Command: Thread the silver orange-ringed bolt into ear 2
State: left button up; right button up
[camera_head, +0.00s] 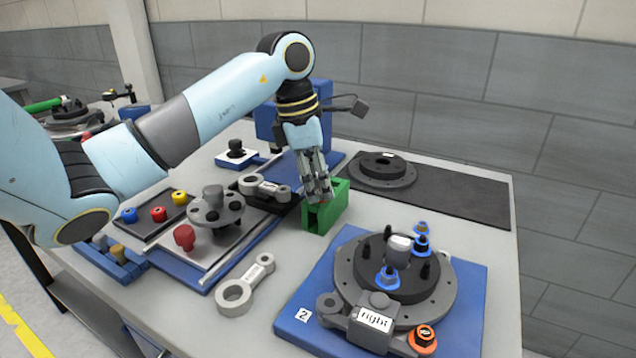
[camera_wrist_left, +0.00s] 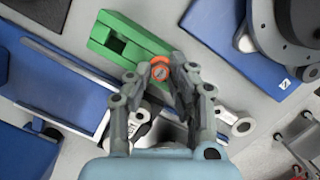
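The silver orange-ringed bolt shows in the left wrist view (camera_wrist_left: 160,72) as an orange ring around a grey centre, at one end of the green block (camera_wrist_left: 120,38). In the head view only a bit of orange shows at my left fingertips, beside the green block (camera_head: 327,212). My left gripper (camera_head: 318,192) points down, with its fingertips at both sides of the ring and seemingly touching it. Whether the bolt is still seated in the block is hidden. The round grey fixture (camera_head: 345,275) sits on a blue plate; an ear (camera_head: 329,303) stands near the label 2 (camera_head: 303,314). My right gripper is not in view.
A block labelled "right" (camera_head: 373,322) and a dark orange-ringed bolt (camera_head: 422,338) are at the fixture's front. Blue-ringed bolts (camera_head: 388,278) stand on it. A loose link (camera_head: 240,293) lies to the left. A flange (camera_head: 382,170) lies on the dark mat behind.

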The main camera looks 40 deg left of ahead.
aim_at(318, 191)
pick_arm(q)
grip_shut()
jog(key=shift+w+d+p+v, duration=0.2)
jog(key=shift+p+v, duration=0.4)
jog(key=shift+v, duration=0.55)
jog(key=shift+w+d+p+v, duration=0.2)
jog(key=shift+p+v, duration=0.45)
jog(key=shift+v, duration=0.5)
jog(key=shift+w+d+p+v, duration=0.2)
jog(key=shift+p+v, duration=0.4)
jog(key=shift+v, duration=0.55)
jog(key=shift+r, duration=0.15)
